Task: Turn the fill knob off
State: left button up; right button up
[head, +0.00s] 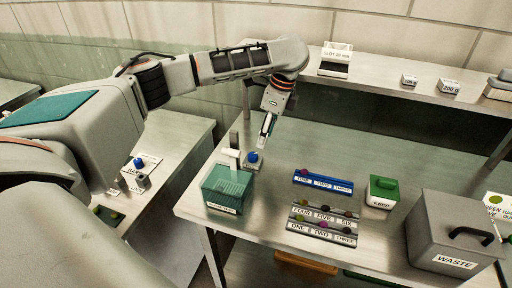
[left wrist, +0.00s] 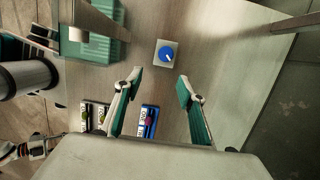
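A blue round knob (head: 253,157) sits on a small grey square base on the steel table, just behind the green see-through bin. In the left wrist view the blue knob (left wrist: 167,54) has a white pointer mark. No lettering on it is readable, so I cannot confirm it is the fill knob. My left gripper (head: 266,128) is above the knob, pointing down, apart from it. In the left wrist view its two green-padded fingers (left wrist: 160,82) are spread with nothing between them. Part of what looks like my right arm shows at the lower left there; its fingers are unclear.
The green bin (head: 228,186) with a grey upright stands close to the knob. Labelled strips (head: 323,181), a green KEEP box (head: 382,191) and a grey WASTE bin (head: 455,235) lie rightward. Another blue knob (head: 139,163) is on the left table. A shelf (head: 385,77) runs behind.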

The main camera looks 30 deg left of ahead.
aim_at(253, 154)
pick_arm(q)
jog(key=a, duration=0.1)
jog(key=a+h, duration=0.1)
jog(key=a+f+h, duration=0.1)
jog(key=shift+s+f+t, duration=0.1)
jog(key=shift+s+t, duration=0.2)
jog(key=shift+a, duration=0.6)
jog(key=shift+a+f, duration=0.1)
notch_tip(253, 154, down, 8)
jog(key=shift+r, duration=0.25)
jog(key=c, duration=1.1)
